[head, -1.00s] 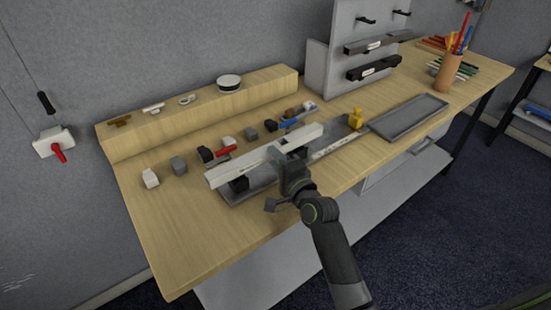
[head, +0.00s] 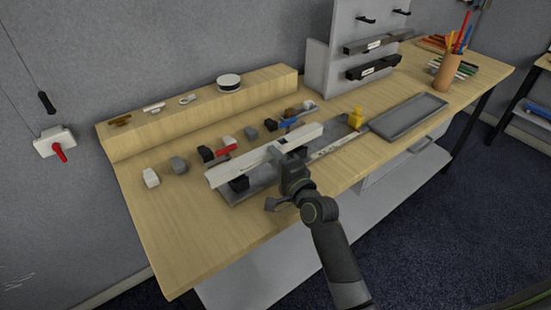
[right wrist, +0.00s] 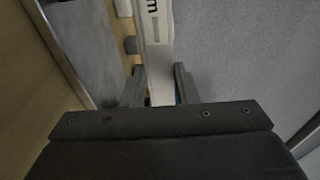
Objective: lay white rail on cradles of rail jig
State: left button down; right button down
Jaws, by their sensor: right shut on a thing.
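The long white rail (head: 233,170) is held by my right gripper (head: 290,154), which is shut around its middle. In the right wrist view the rail (right wrist: 152,35) runs up between the two fingers (right wrist: 158,88). The rail jig is a grey plate (head: 241,196) under and along the rail, with a dark cradle block (head: 239,184) showing below the rail's left part. The rail and gripper hide most of the jig. I cannot tell whether the rail touches the cradles. My left gripper is not in view.
Several small blocks, a red-handled clamp (head: 222,152) and a blue one (head: 290,123) lie behind the rail. A yellow piece (head: 355,118) stands at its right end. A grey tray (head: 409,116) lies farther right. A raised wooden shelf (head: 200,107) runs along the back.

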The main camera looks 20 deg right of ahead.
jog(key=shift+f+b, duration=0.75)
jog(key=shift+f, duration=0.2)
jog(key=c, duration=1.1)
grip_release()
jog(key=shift+o, duration=0.2)
